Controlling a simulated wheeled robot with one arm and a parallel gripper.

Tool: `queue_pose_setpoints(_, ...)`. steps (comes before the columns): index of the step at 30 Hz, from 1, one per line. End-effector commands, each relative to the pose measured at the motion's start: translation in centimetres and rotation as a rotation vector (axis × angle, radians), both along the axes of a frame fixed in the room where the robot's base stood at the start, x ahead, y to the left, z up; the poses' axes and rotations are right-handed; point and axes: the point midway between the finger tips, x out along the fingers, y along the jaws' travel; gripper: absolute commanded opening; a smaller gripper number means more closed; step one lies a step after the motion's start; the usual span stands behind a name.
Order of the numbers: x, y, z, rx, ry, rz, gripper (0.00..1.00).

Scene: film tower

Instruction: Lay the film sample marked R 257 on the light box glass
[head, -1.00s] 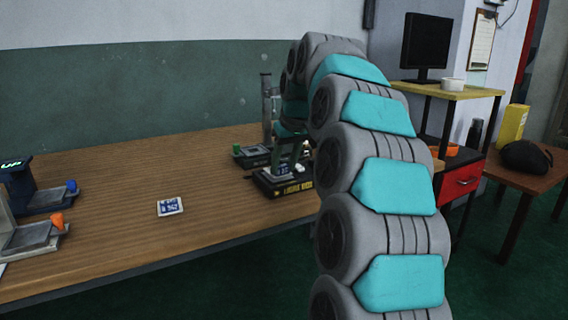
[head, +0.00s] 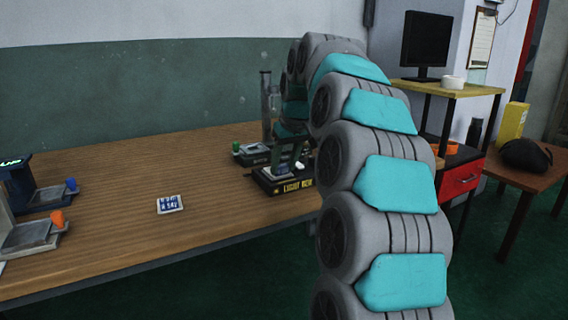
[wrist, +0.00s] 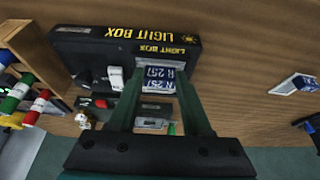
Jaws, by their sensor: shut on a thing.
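The film sample marked R 257 (wrist: 162,78) is a small blue and white piece between the fingertips of my gripper (wrist: 160,88) in the wrist view. My gripper is shut on it. The light box (wrist: 90,42), a black box with yellow lettering, lies directly beyond and under the sample; it also shows in the head view (head: 289,187). The sample covers much of the glass area. I cannot tell whether it touches the glass. In the head view my gripper (head: 283,164) is over the light box, partly hidden by my arm.
Another film sample (head: 170,204) lies on the open wooden table (head: 120,190), left of the light box. Devices with orange (head: 57,218) and blue (head: 71,185) knobs stand at the left edge. A metal column device (head: 266,105) stands behind the light box.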

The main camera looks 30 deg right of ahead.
Motion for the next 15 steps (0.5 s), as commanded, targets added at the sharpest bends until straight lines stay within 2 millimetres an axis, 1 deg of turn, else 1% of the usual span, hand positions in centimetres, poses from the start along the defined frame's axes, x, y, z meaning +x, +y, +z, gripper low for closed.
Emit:
queue_pose_setpoints(3, 0.00, 0.00, 0.01, 0.000, 0.000, 0.000, 0.00)
queue_pose_setpoints(4, 0.00, 0.00, 0.01, 0.000, 0.000, 0.000, 0.51)
queue_pose_setpoints(12, 0.00, 0.00, 0.01, 0.000, 0.000, 0.000, 0.81)
queue_pose_setpoints(13, 0.00, 0.00, 0.01, 0.000, 0.000, 0.000, 0.83)
queue_pose_setpoints(15, 0.00, 0.00, 0.01, 0.000, 0.000, 0.000, 0.83)
